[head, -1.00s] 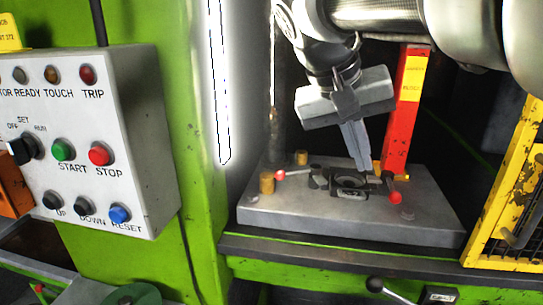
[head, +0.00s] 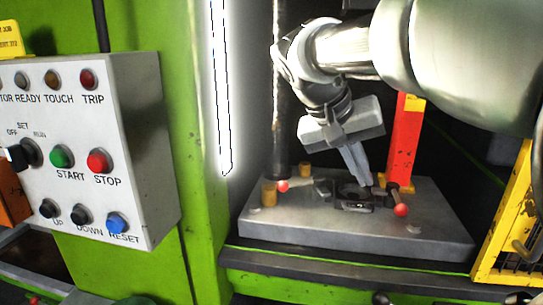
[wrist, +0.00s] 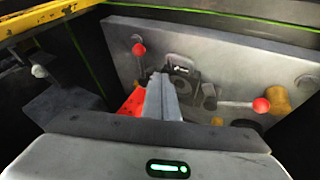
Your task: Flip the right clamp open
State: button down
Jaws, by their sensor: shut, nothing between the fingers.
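The right clamp has a red ball knob (head: 400,210) on a short lever at the right of the die plate; the lever points towards the front. It also shows in the wrist view (wrist: 138,49), left of my fingers. My gripper (head: 368,184) is shut and empty. Its fingertips (wrist: 163,78) point down near the die block (head: 352,199), just left of the right clamp's lever base in the head view. I cannot tell whether they touch it. The left clamp's red knob (head: 283,186) lies at the left, its lever running towards the die.
The grey die plate (head: 300,226) has brass posts (head: 269,193) at its left. A red post (head: 403,145) stands behind the right clamp. A yellow guard (head: 505,235) is at the right. A control panel (head: 140,140) is at the left.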

jog(key=x, duration=0.4)
jog(key=shift+s+d+f, duration=0.1)
jog(key=shift+s+d, duration=0.05)
jog(key=shift+d, duration=0.45)
jog(key=shift+s+d+f, duration=0.1)
jog(key=shift+s+d, duration=0.1)
jog(key=shift+d, duration=0.4)
jog(key=shift+s+d+f, duration=0.15)
jog(key=shift+s+d, duration=0.05)
jog(key=shift+d, duration=0.5)
